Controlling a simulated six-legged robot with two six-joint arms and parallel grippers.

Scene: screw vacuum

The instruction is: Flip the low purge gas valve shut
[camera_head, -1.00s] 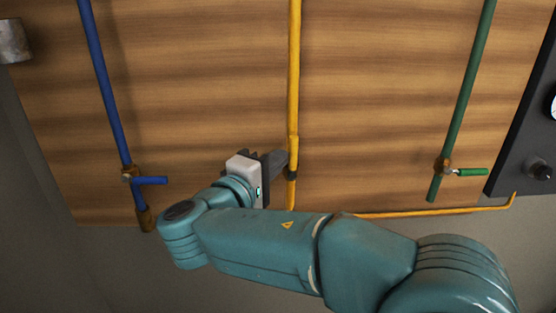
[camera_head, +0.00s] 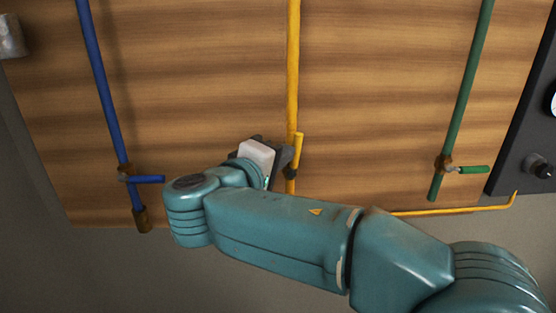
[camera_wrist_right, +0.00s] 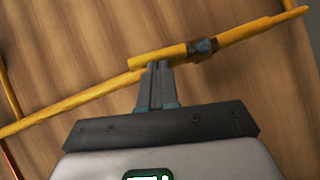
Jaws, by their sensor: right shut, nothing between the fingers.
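The yellow pipe (camera_head: 293,70) runs down the wooden wall and carries a valve with a yellow handle (camera_head: 299,147). No label shows on it. The handle points up, tilted slightly to the right of the pipe line. In the right wrist view the handle (camera_wrist_right: 150,57) stands at a small angle to the pipe (camera_wrist_right: 80,98), beside the dark valve body (camera_wrist_right: 204,48). My right gripper (camera_head: 287,156) is shut and empty, its fingertips (camera_wrist_right: 158,66) against or very close to the handle's side; exact contact is hard to tell. My left gripper is not in view.
A blue pipe (camera_head: 99,80) with a blue handle (camera_head: 150,179) pointing right stands at left. A green pipe (camera_head: 468,90) with a green handle (camera_head: 474,169) pointing right stands at right. A dark panel (camera_head: 530,130) with a knob is at the right edge.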

